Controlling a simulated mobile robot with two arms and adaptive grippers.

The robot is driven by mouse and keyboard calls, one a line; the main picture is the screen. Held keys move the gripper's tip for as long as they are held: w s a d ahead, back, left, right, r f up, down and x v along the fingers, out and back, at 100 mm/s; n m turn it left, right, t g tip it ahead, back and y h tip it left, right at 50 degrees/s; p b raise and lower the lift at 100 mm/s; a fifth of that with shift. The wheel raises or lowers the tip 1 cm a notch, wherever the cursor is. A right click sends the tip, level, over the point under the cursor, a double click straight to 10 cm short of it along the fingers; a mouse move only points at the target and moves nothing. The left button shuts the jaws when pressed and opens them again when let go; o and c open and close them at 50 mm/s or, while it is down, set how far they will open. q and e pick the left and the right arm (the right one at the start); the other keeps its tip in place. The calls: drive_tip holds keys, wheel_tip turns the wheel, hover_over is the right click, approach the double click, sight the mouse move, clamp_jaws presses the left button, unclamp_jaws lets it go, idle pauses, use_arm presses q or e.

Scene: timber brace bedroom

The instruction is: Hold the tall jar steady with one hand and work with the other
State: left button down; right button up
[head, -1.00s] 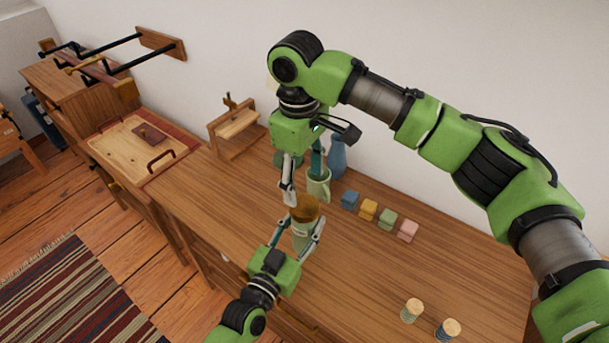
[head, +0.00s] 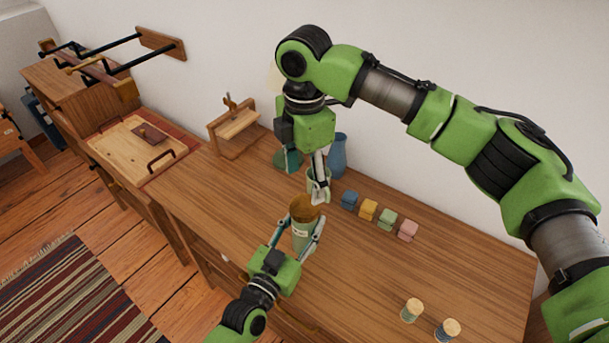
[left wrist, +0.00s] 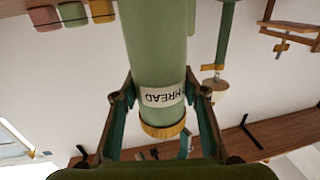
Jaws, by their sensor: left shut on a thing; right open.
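The tall jar (head: 301,238) is green with a brown top and stands on the wooden desk. In the left wrist view the jar (left wrist: 158,50) fills the middle, with a white label reading "THREAD", upside down, and a tan band at its top end. My left gripper (head: 297,234) is shut on the jar, one finger on each side. My right gripper (head: 319,196) is open and points down, just behind and above the jar's top, in front of a pale green mug (head: 311,183). I cannot tell whether it touches the mug, which it partly hides.
Blue, yellow, green and pink small blocks (head: 387,219) stand in a row right of the jar. Two spools (head: 411,309) stand at the front right. A blue vase (head: 338,155) and a wooden stand (head: 235,130) are at the back. The desk's left part (head: 215,205) is clear.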

sight(304, 205)
drive_tip(key=shift+f, duration=4)
drive_tip(key=c, duration=1.1)
drive_tip(key=m, duration=0.7)
drive_tip(key=shift+c, duration=0.2)
drive_tip(key=m, duration=0.3)
drive_tip(key=shift+m, duration=0.3)
drive_tip(key=m, duration=0.4)
drive_tip(key=o, duration=1.3)
